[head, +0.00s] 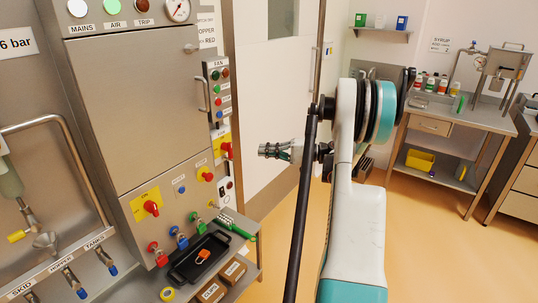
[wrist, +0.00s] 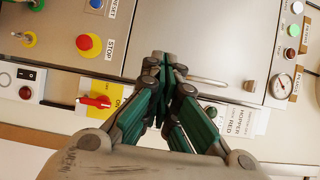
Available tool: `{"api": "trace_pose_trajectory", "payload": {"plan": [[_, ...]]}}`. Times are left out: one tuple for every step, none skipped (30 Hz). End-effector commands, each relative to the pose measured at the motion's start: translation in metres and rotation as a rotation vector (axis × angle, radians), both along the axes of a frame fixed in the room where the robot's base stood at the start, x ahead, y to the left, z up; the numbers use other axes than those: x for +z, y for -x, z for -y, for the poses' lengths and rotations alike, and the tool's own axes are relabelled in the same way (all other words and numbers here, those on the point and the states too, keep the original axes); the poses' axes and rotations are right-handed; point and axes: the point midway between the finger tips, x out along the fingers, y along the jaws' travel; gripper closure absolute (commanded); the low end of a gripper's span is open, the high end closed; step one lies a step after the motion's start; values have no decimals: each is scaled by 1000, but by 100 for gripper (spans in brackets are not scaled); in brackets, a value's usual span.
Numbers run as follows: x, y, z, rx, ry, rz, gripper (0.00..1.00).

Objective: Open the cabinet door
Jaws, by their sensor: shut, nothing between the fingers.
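The cabinet door (head: 140,110) is a large plain steel panel at the left of the head view, and it looks closed. Its bar handle (head: 203,95) is upright near the right edge. In the wrist view the door (wrist: 205,35) appears turned sideways, and the handle (wrist: 208,81) lies just right of my fingertips. My gripper (head: 262,150) is shut and empty, to the right of and below the handle in the head view. In the wrist view its green fingers (wrist: 163,62) meet in front of the panel. I cannot tell the gap to the handle; no contact shows.
A fan button panel (head: 220,95) and a red rotary switch (head: 226,150) sit right of the door. Red and blue controls (head: 151,208) line the panel below it. A black tray (head: 192,262) rests on a low shelf. Open orange floor (head: 440,230) lies at right.

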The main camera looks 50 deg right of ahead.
Motion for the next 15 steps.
{"api": "trace_pose_trajectory", "payload": {"plan": [[-2, -10, -8, 4, 0, 0, 100], [-2, -14, -11, 4, 0, 0, 100], [-2, -21, -15, 3, 1, -1, 100], [-3, -26, -19, 4, 1, -1, 100], [-3, -31, -22, 4, 1, -1, 100], [-3, -37, -27, 3, 1, -1, 100], [-3, -43, -30, 4, 1, -1, 100], [-3, -47, -33, 4, 1, -1, 100], [-2, -53, -37, 3, 1, -1, 100], [-2, -58, -40, 3, 1, -1, 100], [-2, -52, -42, 0, 1, -1, 100], [-2, -45, -45, -2, 1, -1, 100], [-2, -42, -48, -2, 1, -1, 100], [-2, -39, -50, -2, 1, -1, 100], [-2, -35, -52, -1, 1, -1, 100]]}}
